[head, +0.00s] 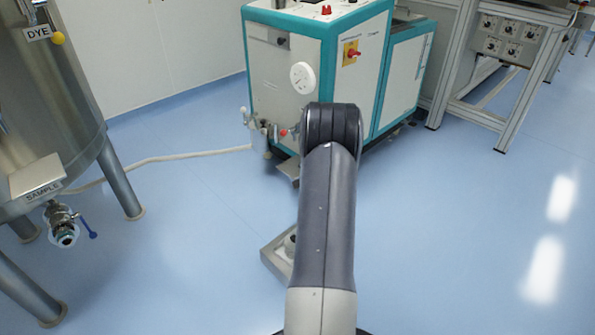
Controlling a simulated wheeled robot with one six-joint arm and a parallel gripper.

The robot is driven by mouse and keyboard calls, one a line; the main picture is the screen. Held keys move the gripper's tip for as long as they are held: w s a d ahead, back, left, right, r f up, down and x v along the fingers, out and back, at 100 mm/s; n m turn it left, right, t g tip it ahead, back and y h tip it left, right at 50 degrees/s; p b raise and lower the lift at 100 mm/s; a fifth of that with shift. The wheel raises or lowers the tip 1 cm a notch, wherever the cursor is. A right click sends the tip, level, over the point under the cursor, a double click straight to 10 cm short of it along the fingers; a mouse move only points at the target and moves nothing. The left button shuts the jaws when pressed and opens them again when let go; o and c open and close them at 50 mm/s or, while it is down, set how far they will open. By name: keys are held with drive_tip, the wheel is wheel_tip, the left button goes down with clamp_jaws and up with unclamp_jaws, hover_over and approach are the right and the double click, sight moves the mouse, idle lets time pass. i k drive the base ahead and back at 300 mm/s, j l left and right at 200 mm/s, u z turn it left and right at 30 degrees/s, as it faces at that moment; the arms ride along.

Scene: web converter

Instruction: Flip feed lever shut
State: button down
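No lever in the head view is marked "feed". A teal and white machine (290,75) stands at the upper middle. Low on its front are small metal fittings (262,130) where a pale hose arrives, with a small red part (283,132) beside them. My arm covers part of this area, so I cannot tell whether a lever is there or how it is set. At the left, a steel tank has an outlet valve (62,222) with a blue lever (88,228) slanting down to the right. My gripper is not visible; my arm reaches up the middle towards the machine.
The pale hose (165,159) runs along the floor from the tank to the machine. A "SAMPLE" plate (38,182) sits above the tank valve. The machine carries a round white gauge (302,78) and a red switch (351,53). Blue floor (450,240) is clear at the right.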

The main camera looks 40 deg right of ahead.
sight(243, 109)
drive_tip(key=i+j, duration=0.25)
drive_tip(key=i+j+z, duration=0.1)
drive_tip(key=i+j, duration=0.15)
drive_tip(key=j, duration=0.15)
drive_tip(key=i+z, duration=0.15)
drive_tip(key=i, duration=0.4)
drive_tip(key=i+j+z, duration=0.1)
drive_tip(key=i, duration=0.45)
drive_tip(key=i+j+z, duration=0.15)
drive_tip(key=i, duration=0.35)
drive_tip(key=i+l, duration=0.25)
